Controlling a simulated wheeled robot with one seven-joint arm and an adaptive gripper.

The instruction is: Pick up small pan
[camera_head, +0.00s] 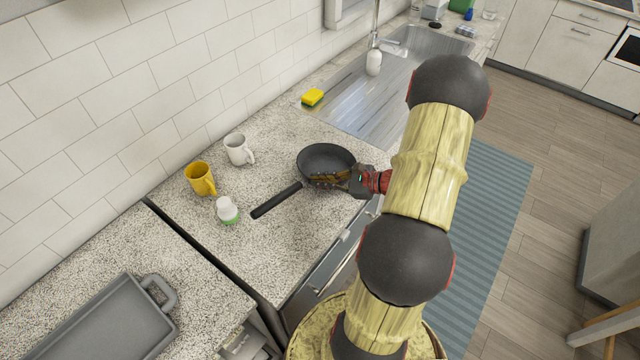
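The small pan (322,156) is dark grey and round, and sits on the speckled counter. Its black handle (276,200) points to the lower left. My gripper (318,179) reaches in from the right, with its fingers over or beside the pan's near rim and close to where the handle begins. Part of the near rim is hidden behind the fingers. I cannot tell whether the fingers touch the pan or how far apart they are.
A yellow mug (199,178), a white mug (238,149) and a small white-and-green bottle (227,210) stand left of the pan. A yellow sponge (312,97) lies near the sink (425,45). A grey tray (105,325) is at lower left. The tiled wall borders the counter.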

